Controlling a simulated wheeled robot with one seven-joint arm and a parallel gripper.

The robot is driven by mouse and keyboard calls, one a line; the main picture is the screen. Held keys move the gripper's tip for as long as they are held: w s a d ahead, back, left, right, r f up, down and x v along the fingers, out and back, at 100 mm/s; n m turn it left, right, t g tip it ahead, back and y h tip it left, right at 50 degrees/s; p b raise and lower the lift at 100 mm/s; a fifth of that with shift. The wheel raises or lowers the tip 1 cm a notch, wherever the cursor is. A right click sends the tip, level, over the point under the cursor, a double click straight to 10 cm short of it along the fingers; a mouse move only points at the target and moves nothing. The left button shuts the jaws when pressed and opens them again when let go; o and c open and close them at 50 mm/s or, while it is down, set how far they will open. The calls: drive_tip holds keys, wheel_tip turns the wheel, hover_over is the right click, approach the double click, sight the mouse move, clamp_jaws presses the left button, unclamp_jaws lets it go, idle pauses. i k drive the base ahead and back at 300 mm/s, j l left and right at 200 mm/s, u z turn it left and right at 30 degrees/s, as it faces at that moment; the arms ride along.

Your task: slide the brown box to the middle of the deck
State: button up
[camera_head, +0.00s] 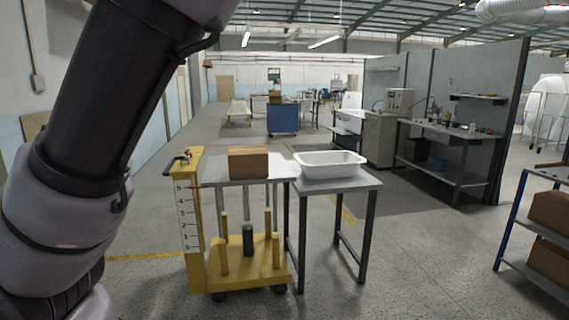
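The brown box (248,162) sits upright on the light grey deck (215,172) of a yellow wheeled lift cart (193,222). It stands near the middle of the deck's visible width, with bare deck to its left and right. Its exact place front to back is hard to tell from here. My arm crosses the left side of the view, but my gripper is out of frame.
A white tub (329,163) stands on a grey table (345,182) close against the deck's right side. The cart's yellow post rises at the deck's left edge. A blue shelf rack with brown boxes (550,213) is at the far right. Open floor lies in front.

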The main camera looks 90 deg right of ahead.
sight(249, 161)
drive_tip(key=z, duration=2.7)
drive_tip(key=i+j, duration=0.25)
drive_tip(key=i, duration=0.3)
drive_tip(key=i+j+u, duration=0.1)
drive_tip(key=i+j, duration=0.15)
drive_tip(key=i, duration=0.25)
drive_tip(key=i+j, duration=0.15)
drive_tip(key=i, duration=0.4)
